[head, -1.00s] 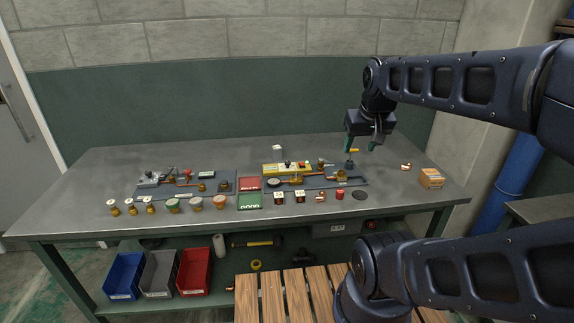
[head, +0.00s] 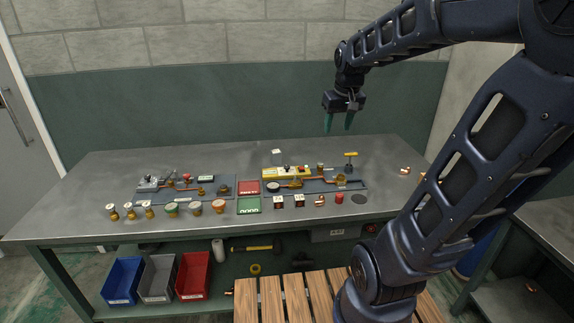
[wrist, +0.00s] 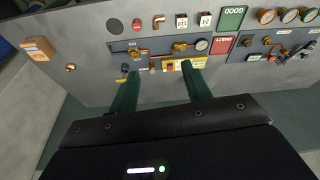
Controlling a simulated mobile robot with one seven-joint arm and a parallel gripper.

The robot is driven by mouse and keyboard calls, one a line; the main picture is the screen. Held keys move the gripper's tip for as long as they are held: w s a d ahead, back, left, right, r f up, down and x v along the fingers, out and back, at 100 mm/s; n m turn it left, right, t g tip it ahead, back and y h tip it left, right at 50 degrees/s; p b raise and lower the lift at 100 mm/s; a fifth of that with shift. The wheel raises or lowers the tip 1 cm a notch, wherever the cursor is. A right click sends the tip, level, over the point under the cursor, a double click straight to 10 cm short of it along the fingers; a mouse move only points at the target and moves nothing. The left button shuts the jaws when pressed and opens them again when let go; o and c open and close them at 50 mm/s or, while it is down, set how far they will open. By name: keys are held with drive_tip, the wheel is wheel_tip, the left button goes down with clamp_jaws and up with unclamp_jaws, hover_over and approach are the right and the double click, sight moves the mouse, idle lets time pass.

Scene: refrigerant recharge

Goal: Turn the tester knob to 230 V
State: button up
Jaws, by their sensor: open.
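The yellow tester box (head: 278,172) sits at the back of the right-hand panel on the bench, with small dark and coloured parts on its top. Its knob is too small to tell its setting. The yellow box also shows in the wrist view (wrist: 192,63), beyond the right fingertip. My gripper (head: 338,131) is open and empty, pointing down, well above the back of the bench and to the right of the tester. Both green fingers show in the wrist view (wrist: 160,74), with nothing between them.
A yellow T-handle (head: 351,154) stands up at the right of the same panel. A red tray (head: 249,187) and a green tray (head: 249,204) lie left of it. Several gauges and caps line the front. The left panel (head: 150,194) carries similar parts.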

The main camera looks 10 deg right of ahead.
drive_tip(key=w+a+f+n, duration=0.1)
drive_tip(key=w+a+f, duration=0.1)
drive_tip(key=w, duration=0.7)
drive_tip(key=n+g, duration=0.3)
hover_over(287, 166)
wheel_tip(287, 166, down, 19)
wheel_tip(287, 166, down, 10)
drive_tip(key=shift+f, duration=0.25)
drive_tip(key=c, duration=1)
